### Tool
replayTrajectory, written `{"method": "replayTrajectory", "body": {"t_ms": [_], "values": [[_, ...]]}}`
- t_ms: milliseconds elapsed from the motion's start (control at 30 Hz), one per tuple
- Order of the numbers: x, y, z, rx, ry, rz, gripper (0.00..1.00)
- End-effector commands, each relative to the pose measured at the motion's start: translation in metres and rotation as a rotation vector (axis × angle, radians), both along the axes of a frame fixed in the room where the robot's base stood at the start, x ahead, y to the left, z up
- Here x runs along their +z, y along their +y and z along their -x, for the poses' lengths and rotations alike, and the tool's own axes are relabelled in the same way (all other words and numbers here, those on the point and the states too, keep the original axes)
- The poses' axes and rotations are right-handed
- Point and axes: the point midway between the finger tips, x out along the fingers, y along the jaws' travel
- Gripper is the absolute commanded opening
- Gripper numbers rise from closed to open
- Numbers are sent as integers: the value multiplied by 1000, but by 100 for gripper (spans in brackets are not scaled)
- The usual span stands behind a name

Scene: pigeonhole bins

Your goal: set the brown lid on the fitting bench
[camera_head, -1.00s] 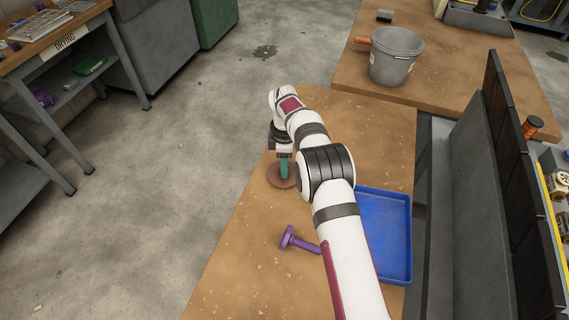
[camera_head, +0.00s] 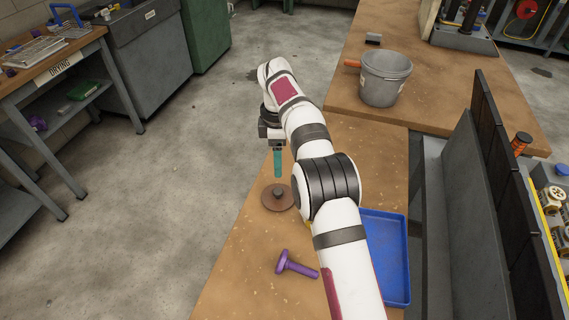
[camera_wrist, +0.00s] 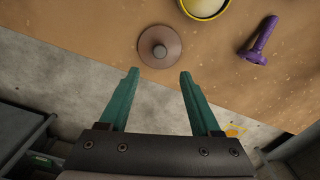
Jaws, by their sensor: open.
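The brown lid (camera_head: 270,201), a round disc with a dark knob in its middle, lies flat on the wooden bench (camera_head: 245,262) close to its left edge. It also shows in the wrist view (camera_wrist: 147,47), beyond my fingertips. My gripper (camera_head: 278,176) is above the lid in the head view, apart from it. In the wrist view its two green fingers (camera_wrist: 157,72) are spread wide with nothing between them. My arm hides part of the bench in the head view.
A purple bolt-shaped piece (camera_head: 296,265) lies on the bench near the lid. A yellow-rimmed round container (camera_wrist: 205,7) is close by in the wrist view. A blue tray (camera_head: 402,262) is right of my arm. A grey bucket (camera_head: 386,78) stands on the farther bench.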

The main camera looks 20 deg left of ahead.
Motion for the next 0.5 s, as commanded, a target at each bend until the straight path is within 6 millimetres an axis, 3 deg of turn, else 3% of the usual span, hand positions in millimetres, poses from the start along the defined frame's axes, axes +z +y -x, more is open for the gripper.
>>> {"method": "replayTrajectory", "body": {"t_ms": [167,267,367,467,500], "values": [[8,-4,1,-22,1,-2,64],[39,-32,8,-204,6,-14,64],[88,-91,41,-585,27,-31,64],[124,-154,106,-1044,59,-48,64],[132,-177,139,-1236,73,-55,64]]}}
